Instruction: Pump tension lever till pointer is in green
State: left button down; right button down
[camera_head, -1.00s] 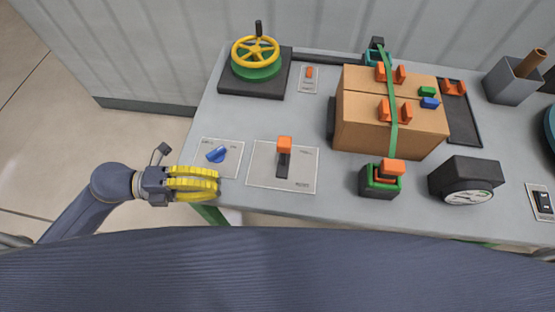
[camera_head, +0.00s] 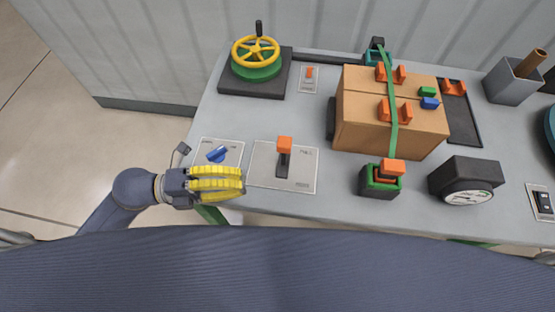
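A ratchet with an orange lever (camera_head: 392,167) on a dark and green base (camera_head: 378,188) stands at the table's front. A green strap (camera_head: 391,100) runs from it up over a cardboard box. A black gauge (camera_head: 470,176) sits to its right; its dial faces the front, and the pointer and any green zone are too small to read. Another lever with an orange knob (camera_head: 284,145) stands upright on a grey plate left of the ratchet. My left gripper (camera_head: 240,184), with yellow fingers, is at the table's front left, apart from the ratchet. Its finger gap is unclear. My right gripper is out of view.
A blue knob (camera_head: 217,154) on a plate lies just behind my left gripper. A yellow handwheel (camera_head: 256,51) stands at the back left. The cardboard box (camera_head: 388,137) fills the middle back. A grey bin (camera_head: 513,84) stands at the back right. A rocker switch (camera_head: 543,202) is at the right.

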aim_at(284, 153)
pick_arm(q)
jog(key=w+d, duration=0.5)
jog(key=d, duration=0.3)
jog(key=shift+d, duration=0.2)
jog(key=shift+w+r, duration=0.1)
jog(key=shift+w, duration=0.05)
dwell(0.3)
